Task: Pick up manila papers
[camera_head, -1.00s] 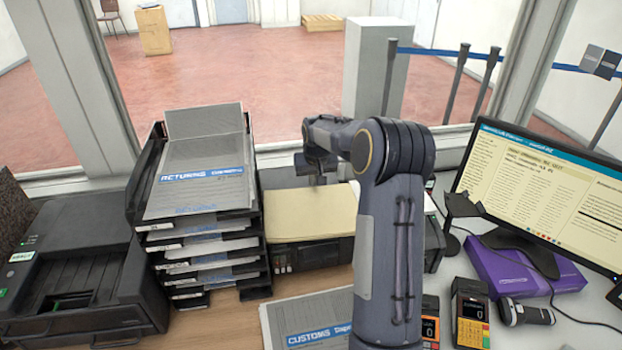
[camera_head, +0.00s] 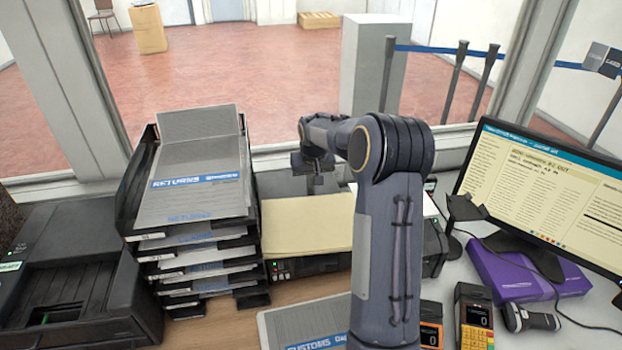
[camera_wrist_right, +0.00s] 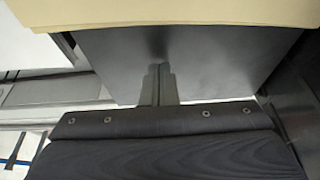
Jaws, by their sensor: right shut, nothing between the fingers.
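The manila papers (camera_head: 308,222) lie flat on top of a dark box-like device (camera_head: 310,265) in the middle of the counter. In the right wrist view, the edge of the manila papers (camera_wrist_right: 180,12) runs along the top of the picture, with a dark panel below it. My right gripper (camera_head: 315,185) is at the far edge of the papers. In the wrist view its fingers (camera_wrist_right: 158,85) are shut together with nothing between them, apart from the papers. My right arm hides the right part of the papers. My left gripper is not in view.
A stack of black trays marked RETURNS (camera_head: 195,190) stands close to the left of the papers. A printer (camera_head: 75,285) is at the far left. A CUSTOMS pad (camera_head: 305,328) lies in front. A monitor (camera_head: 540,190), purple box (camera_head: 525,275) and card terminal (camera_head: 473,315) are at right.

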